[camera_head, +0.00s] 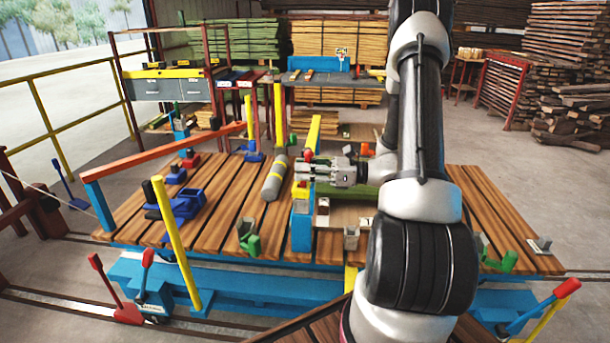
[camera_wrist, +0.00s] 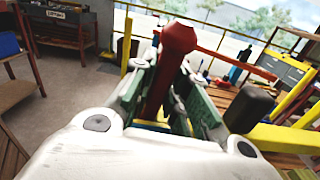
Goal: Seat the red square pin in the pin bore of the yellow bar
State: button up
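The red square pin (camera_wrist: 160,80) stands roughly upright between the fingers of my gripper (camera_wrist: 163,98) in the wrist view, its wider head above them. In the head view the pin's red head (camera_head: 309,155) shows just above my gripper (camera_head: 304,170), which is shut on the pin. The yellow bar (camera_head: 314,132) runs back from the blue post (camera_head: 302,228), at whose top a yellow part lies below the fingertips. In the wrist view a yellow length (camera_wrist: 285,138) passes at right. The pin bore and the pin's lower tip are hidden, so I cannot tell if they meet.
A grey cylinder (camera_head: 274,178) with a yellow band lies on the slatted wooden deck (camera_head: 215,215), left of the post. Blue clamps (camera_head: 187,203) and a green bracket (camera_head: 249,238) are nearby. An orange rail (camera_head: 165,150) crosses the left side.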

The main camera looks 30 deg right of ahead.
grip_shut()
jog(key=shift+r, duration=0.1)
notch_tip(320, 180, up, 27)
notch_tip(320, 180, down, 17)
jog(key=a+h, duration=0.1)
jog(key=shift+r+n+g+h, duration=0.15)
jog(key=shift+n+g+h, duration=0.15)
jog(key=shift+g+h, duration=0.1)
jog(key=shift+w+a, duration=0.1)
jog(key=shift+f, duration=2.85)
jog(key=shift+f, duration=3.35)
